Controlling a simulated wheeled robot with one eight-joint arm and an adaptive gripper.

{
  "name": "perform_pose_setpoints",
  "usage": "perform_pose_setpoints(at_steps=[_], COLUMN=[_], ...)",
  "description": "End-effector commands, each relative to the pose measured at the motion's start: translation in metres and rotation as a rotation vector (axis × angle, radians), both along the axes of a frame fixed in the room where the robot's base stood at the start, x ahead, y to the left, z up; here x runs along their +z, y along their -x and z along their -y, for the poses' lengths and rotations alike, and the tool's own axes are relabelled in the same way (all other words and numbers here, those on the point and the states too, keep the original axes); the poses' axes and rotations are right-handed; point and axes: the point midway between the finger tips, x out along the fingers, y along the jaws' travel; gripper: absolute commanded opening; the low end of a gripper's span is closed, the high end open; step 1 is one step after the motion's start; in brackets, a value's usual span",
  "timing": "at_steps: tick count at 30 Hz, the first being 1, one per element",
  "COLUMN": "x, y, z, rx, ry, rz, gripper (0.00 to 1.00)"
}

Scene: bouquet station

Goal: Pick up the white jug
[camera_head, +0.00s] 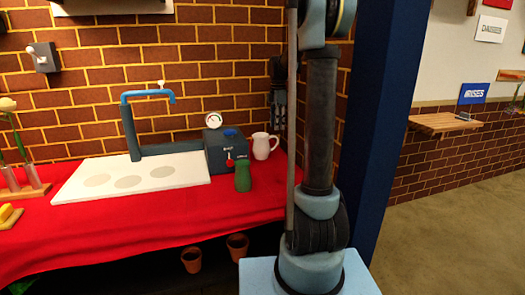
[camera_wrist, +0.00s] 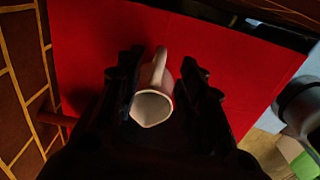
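The white jug (camera_head: 261,148) stands upright on the red-covered table, right of the dark box, in the head view. In the wrist view the jug (camera_wrist: 153,106) shows from above, with its open mouth toward the camera and its handle pointing up the picture. My gripper (camera_wrist: 161,60) is open, with one dark finger on each side of the jug and no clear contact. In the head view my gripper (camera_head: 279,110) points down just above and right of the jug, close to the brick wall. The gap in height is hard to judge.
A dark box (camera_head: 226,156) with a gauge and a green bottle (camera_head: 243,176) stand left of the jug. A white board (camera_head: 130,182) and a blue tap-like stand (camera_head: 135,125) are further left. The brick wall is close behind. Red cloth (camera_wrist: 225,60) around the jug is clear.

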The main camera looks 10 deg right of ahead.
Motion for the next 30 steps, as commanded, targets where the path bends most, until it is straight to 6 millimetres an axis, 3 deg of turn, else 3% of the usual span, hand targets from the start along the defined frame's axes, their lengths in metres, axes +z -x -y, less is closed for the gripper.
perform_pose_setpoints(at_steps=[3, 13, 21, 30], x=[-0.017, -0.039, -0.074, -0.083], y=[0.0, 0.0, 0.001, 0.001], z=[0.0, 0.001, 0.002, 0.002], rx=[0.0, -0.001, -0.001, -0.001], ry=[0.0, 0.0, 0.0, 0.0], rz=[0.0, 0.0, 0.0, 0.0], gripper=[0.35, 0.35, 0.35, 0.35])
